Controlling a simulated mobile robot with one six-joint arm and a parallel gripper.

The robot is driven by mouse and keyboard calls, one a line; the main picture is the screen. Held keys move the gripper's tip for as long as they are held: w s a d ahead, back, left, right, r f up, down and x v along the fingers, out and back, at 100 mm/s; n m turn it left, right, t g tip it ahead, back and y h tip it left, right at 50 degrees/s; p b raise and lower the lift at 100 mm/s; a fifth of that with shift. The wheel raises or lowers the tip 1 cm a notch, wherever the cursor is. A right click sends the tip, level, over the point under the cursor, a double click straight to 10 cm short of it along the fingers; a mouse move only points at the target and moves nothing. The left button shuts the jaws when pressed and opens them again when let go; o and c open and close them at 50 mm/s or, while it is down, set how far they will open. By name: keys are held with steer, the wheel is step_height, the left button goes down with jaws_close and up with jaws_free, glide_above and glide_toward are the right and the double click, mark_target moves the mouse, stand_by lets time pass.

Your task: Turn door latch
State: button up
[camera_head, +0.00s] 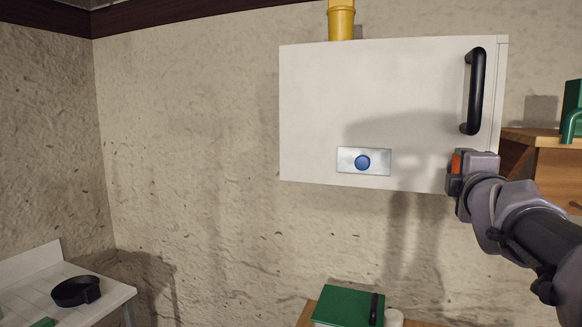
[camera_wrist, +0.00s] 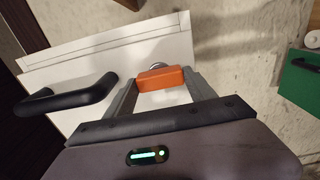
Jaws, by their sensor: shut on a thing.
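The door latch is an orange block (camera_wrist: 163,79) with a small round metal piece behind it, at the lower edge of the white cabinet door (camera_head: 330,90). In the head view the orange latch (camera_head: 456,164) shows at the door's lower right corner. My gripper (camera_head: 455,178) is at that corner, reaching in from the right. In the wrist view my gripper (camera_wrist: 164,88) has one finger on each side of the orange latch and is shut on it. The door's black bar handle (camera_head: 474,92) is above the gripper, untouched. The door looks closed against the cabinet.
A yellow pipe (camera_head: 341,20) stands on top of the cabinet. A metal plate with a blue disc (camera_head: 362,162) is on the door. A wooden shelf (camera_head: 545,140) is close on the right. A green box (camera_head: 345,306) stands below. A black pan (camera_head: 77,291) is at lower left.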

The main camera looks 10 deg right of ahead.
steer(key=o, duration=1.4)
steer(key=p+v, duration=0.5)
steer(key=v, duration=1.2)
steer(key=shift+s+p, duration=0.25)
steer(key=shift+p, duration=0.05)
steer(key=a+f+m+g+y+b, duration=0.2)
steer(key=a+f+m, duration=0.2)
steer(key=f, duration=0.4)
steer(key=s+a+f+m+g+y+b, duration=0.1)
steer(key=a+f+m+y+b, duration=0.2)
steer(key=f, duration=0.4)
steer(key=a+f+m+g+y+b, duration=0.1)
steer(key=a+f+m+g, duration=0.1)
steer(key=a+f+m, duration=0.45)
steer(key=s+a+f+m+g+y, duration=0.1)
steer(key=s+a+f+y, duration=0.1)
steer(key=a+f, duration=0.2)
steer(key=s+a+f+g+y+b, duration=0.1)
steer(key=s+a+f+g, duration=0.1)
steer(key=s+a+f, duration=0.1)
steer(key=s+a+f+m+g+y, duration=0.1)
steer(key=s+a+f+y, duration=0.1)
steer(key=a+f, duration=0.3)
steer(key=shift+s+m+y+b, duration=0.3)
steer(key=shift+s+m+b, duration=0.1)
steer(key=shift+s, duration=0.15)
